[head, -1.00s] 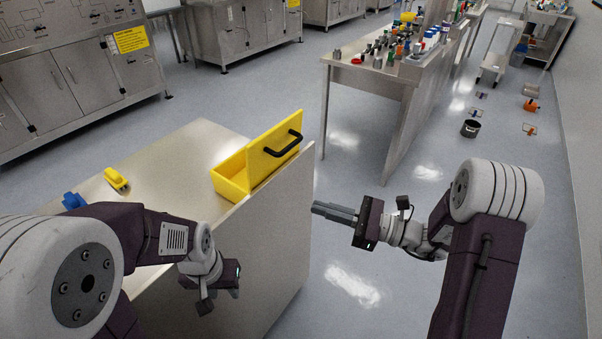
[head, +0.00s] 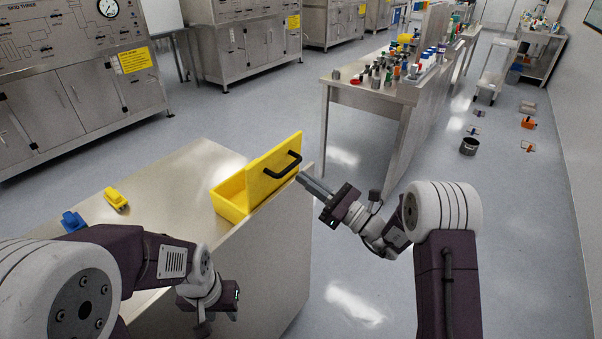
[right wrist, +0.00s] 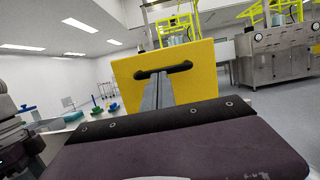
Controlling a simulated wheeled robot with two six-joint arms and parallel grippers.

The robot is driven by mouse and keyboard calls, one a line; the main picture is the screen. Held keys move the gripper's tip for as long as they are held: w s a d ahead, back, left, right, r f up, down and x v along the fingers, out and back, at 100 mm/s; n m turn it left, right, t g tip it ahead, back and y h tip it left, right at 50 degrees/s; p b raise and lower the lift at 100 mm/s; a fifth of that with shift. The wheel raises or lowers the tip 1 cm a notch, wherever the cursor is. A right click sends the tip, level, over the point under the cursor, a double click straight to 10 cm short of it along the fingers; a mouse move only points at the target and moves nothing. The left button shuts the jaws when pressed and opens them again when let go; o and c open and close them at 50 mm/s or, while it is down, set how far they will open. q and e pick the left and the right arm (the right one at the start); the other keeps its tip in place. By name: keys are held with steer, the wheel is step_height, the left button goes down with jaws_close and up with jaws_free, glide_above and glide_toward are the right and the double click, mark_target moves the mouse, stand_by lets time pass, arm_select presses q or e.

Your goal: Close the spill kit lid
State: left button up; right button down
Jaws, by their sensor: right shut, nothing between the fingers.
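The yellow spill kit box (head: 230,199) stands on the steel table near its right edge. Its lid (head: 265,172) is open, standing up and tilted, with a black handle (head: 284,166) on its outer face. My right gripper (head: 301,177) is shut and empty, its fingers pointing at the lid just below and right of the handle. In the right wrist view the shut fingers (right wrist: 160,77) overlap the handle area of the yellow lid (right wrist: 198,83); I cannot tell whether they touch. My left gripper (head: 222,306) hangs low by the table's front side, and its fingers are not clear.
The steel table (head: 160,195) also bears a yellow object (head: 115,198) and a blue object (head: 72,221) at left. A workbench (head: 370,90) with several bottles stands behind. A dark pot (head: 469,146) is on the floor at right, where the floor is largely open.

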steer(key=shift+x, duration=0.95)
